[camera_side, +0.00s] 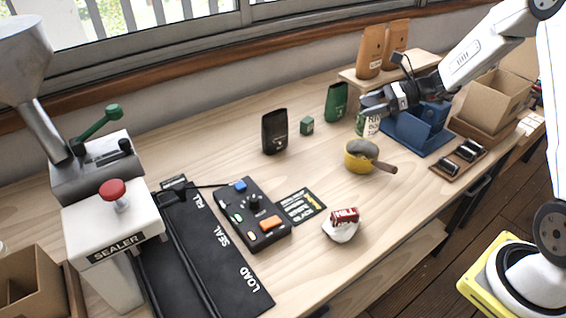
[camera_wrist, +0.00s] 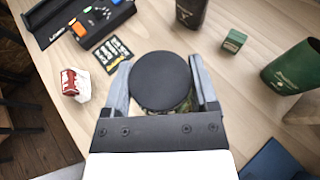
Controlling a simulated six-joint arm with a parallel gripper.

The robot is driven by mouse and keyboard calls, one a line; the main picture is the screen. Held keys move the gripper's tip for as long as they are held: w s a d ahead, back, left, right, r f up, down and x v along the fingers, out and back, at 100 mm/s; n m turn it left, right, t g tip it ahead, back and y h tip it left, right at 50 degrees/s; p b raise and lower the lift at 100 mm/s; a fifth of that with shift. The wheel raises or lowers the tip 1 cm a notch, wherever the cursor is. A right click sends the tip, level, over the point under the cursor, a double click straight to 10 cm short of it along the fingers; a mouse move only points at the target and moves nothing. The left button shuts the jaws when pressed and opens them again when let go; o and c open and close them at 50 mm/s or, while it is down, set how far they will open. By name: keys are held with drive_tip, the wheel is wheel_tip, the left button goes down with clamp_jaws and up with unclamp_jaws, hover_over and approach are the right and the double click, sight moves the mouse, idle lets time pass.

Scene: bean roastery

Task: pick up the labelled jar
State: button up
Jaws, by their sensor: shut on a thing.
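The labelled jar (camera_side: 368,126) has a pale label with dark lettering. In the side view it shows just below my gripper (camera_side: 372,106), behind the yellow pot. In the wrist view I look down on its round black lid (camera_wrist: 160,80), which sits between the two fingers of my gripper (camera_wrist: 161,84). The fingers are shut on the jar, one on each side. The lid hides most of the jar's body in the wrist view. I cannot tell whether its base touches the table.
A yellow pot (camera_side: 355,162) with a wooden handle stands in front of the jar. A blue stand (camera_side: 420,130) is close on the right. A green bag (camera_side: 336,101), black bag (camera_side: 274,131) and small green box (camera_side: 306,126) stand left. The red-and-white bag (camera_side: 342,226) is nearer the front.

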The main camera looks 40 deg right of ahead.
drive_tip(key=shift+s+a+r, duration=0.15)
drive_tip(key=shift+s+r, duration=0.25)
drive_tip(key=shift+s, duration=0.4)
